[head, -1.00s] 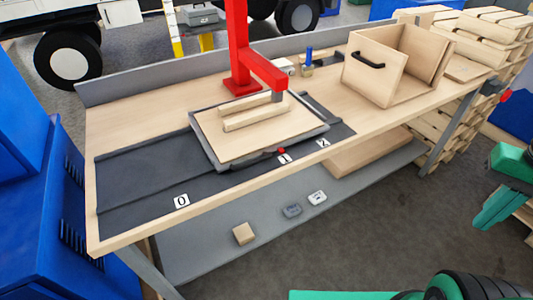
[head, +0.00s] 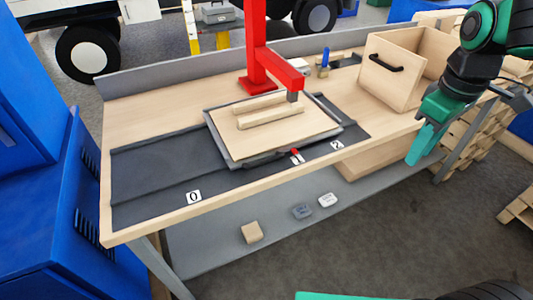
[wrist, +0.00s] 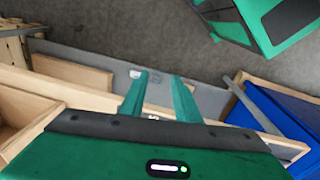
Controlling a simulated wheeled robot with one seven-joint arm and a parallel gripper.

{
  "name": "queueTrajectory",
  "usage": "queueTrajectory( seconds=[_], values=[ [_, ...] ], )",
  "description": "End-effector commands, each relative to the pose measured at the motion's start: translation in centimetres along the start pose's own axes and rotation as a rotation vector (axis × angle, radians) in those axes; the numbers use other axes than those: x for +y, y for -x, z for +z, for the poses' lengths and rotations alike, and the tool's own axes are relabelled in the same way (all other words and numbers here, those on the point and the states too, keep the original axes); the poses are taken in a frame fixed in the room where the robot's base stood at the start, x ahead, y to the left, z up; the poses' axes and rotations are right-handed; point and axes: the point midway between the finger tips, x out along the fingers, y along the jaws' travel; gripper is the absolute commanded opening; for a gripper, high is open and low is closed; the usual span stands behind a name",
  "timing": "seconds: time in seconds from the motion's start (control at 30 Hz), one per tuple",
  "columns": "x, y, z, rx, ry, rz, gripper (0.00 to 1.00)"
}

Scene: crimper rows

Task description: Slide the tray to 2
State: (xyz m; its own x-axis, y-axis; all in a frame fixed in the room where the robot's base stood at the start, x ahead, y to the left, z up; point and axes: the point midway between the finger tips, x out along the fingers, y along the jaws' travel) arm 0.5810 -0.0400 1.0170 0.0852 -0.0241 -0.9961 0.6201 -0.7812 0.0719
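The tray (head: 229,152) has a dark grey rim and a pale wooden board with two wooden bars on it. It sits on a dark track (head: 150,178) on the workbench. A small red pointer (head: 294,151) at its front edge is beside the label 1 (head: 298,159). The label 2 (head: 337,145) is further right and the label 0 (head: 193,197) is at the left. My gripper (head: 420,145) is at the bench's front right, apart from the tray. In the wrist view its two teal fingers (wrist: 160,80) are spread with nothing held between them.
A red post (head: 257,45) with an arm reaches over the tray. An open wooden box (head: 390,75) stands at the back right of the bench. A lower shelf (head: 215,255) holds a wooden block and small items. A blue cabinet (head: 50,200) is at the left.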

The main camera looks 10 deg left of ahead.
Motion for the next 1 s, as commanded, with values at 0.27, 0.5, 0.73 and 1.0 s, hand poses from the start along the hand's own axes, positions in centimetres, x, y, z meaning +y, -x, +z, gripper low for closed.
queueTrajectory(
  seconds=[0.27, 0.5, 0.73, 1.0],
  values=[
    [-8.3, 1.2, -11.9, 0.059, 0.667, 0.020, 0.29],
    [-18.4, 1.9, -19.0, 0.112, 1.188, 0.039, 0.29],
    [-24.0, 2.3, -21.4, 0.144, 1.437, 0.052, 0.29],
    [-24.7, 0.2, -21.9, 0.144, 1.463, 0.051, 0.29]
  ],
)
